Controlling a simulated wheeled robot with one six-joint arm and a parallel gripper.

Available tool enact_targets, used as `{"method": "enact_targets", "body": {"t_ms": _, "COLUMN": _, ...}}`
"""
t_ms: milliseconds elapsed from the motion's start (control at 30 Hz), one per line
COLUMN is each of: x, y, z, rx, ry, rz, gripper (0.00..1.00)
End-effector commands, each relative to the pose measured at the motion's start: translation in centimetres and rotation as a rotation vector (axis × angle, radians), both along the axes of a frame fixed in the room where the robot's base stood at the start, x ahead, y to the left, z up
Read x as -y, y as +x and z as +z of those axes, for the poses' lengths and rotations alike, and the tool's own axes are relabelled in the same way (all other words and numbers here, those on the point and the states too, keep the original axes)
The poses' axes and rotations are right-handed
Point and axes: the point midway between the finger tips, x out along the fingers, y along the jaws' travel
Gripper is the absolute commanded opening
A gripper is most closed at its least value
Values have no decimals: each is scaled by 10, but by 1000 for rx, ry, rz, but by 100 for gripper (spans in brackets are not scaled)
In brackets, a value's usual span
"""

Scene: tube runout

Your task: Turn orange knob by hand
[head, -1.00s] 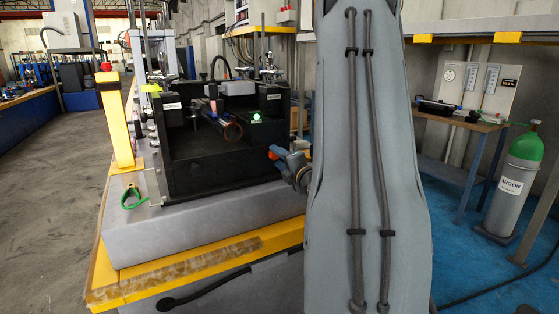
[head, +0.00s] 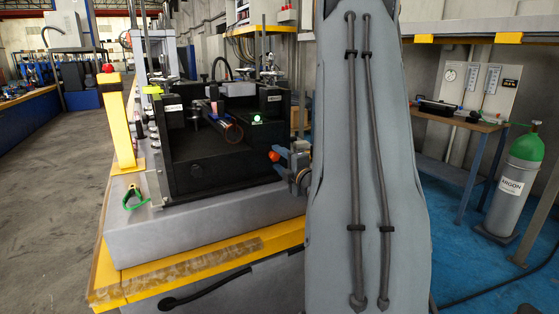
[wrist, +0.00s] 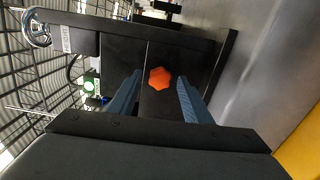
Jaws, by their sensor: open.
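The orange knob (head: 274,156) sticks out at the right side of the black open-topped box (head: 215,185) in the head view. In the wrist view the lobed orange knob (wrist: 160,78) sits between the blue fingers of my gripper (wrist: 158,84), with a gap on each side. My gripper (head: 289,157) is open, just right of the knob in the head view, and partly hidden behind my arm. I cannot tell exactly how far the fingertips reach along the knob.
A yellow post (head: 118,125) with a red button stands left of the box. A green light (head: 256,118) glows inside it. An argon cylinder (head: 512,185) stands at the right.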

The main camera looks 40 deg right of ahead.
Motion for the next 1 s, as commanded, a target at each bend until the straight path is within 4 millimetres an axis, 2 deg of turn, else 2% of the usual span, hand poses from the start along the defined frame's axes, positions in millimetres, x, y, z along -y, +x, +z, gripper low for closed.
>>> {"method": "enact_targets", "body": {"t_ms": 167, "x": -2, "y": -9, "z": 0, "rx": -2, "ry": 0, "rz": 0, "gripper": 45}}
{"method": "enact_targets", "body": {"t_ms": 700, "x": -13, "y": -54, "z": 0, "rx": 0, "ry": -1, "rz": -1, "gripper": 45}}
{"method": "enact_targets", "body": {"t_ms": 1000, "x": -14, "y": -59, "z": 0, "rx": 0, "ry": -1, "rz": 0, "gripper": 45}}
